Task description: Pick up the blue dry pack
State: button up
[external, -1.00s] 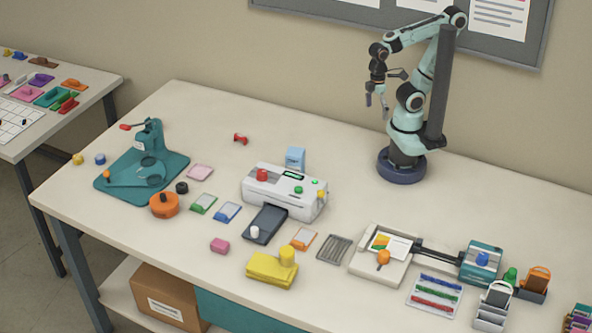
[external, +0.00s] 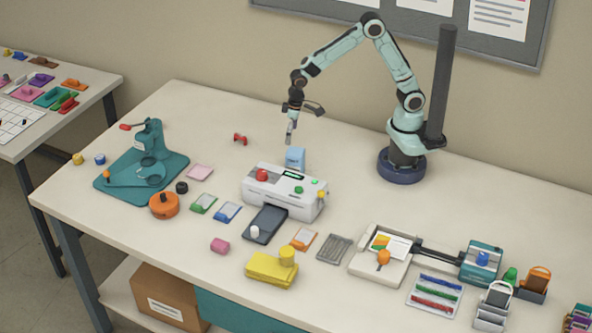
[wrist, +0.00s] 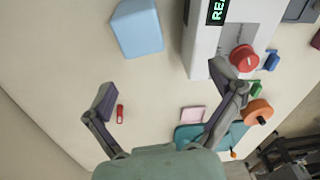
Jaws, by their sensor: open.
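The blue dry pack appears to be the light blue box (external: 295,158) standing upright behind the white laminator, whose body hides its lower part. In the wrist view the blue box (wrist: 138,28) is at the top, beyond the fingertips and left of the laminator. My gripper (external: 290,137) hangs above the table, just above and slightly left of the box in the external view. In the wrist view my gripper (wrist: 165,87) has its fingers spread wide with nothing between them.
The white laminator (external: 284,192) with a red knob stands close beside the box. A small red item (external: 240,139) lies to the left. Further left are a teal press (external: 150,172), a pink card (external: 200,172) and an orange round tool (external: 164,205). Table right of the box is clear.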

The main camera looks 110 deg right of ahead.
aim_at(295, 151)
jog(key=shift+g, duration=0.7)
jog(key=f, duration=0.1)
jog(key=s+f, duration=0.1)
jog(key=f, duration=0.1)
jog(key=d+f, duration=0.1)
jog(key=f, duration=0.1)
jog(key=shift+s+f, duration=0.25)
jog(key=shift+s, duration=0.15)
notch_tip(295, 151, down, 5)
jog(key=shift+r, duration=0.1)
jog(key=shift+f, duration=0.55)
jog(key=c, duration=1.3)
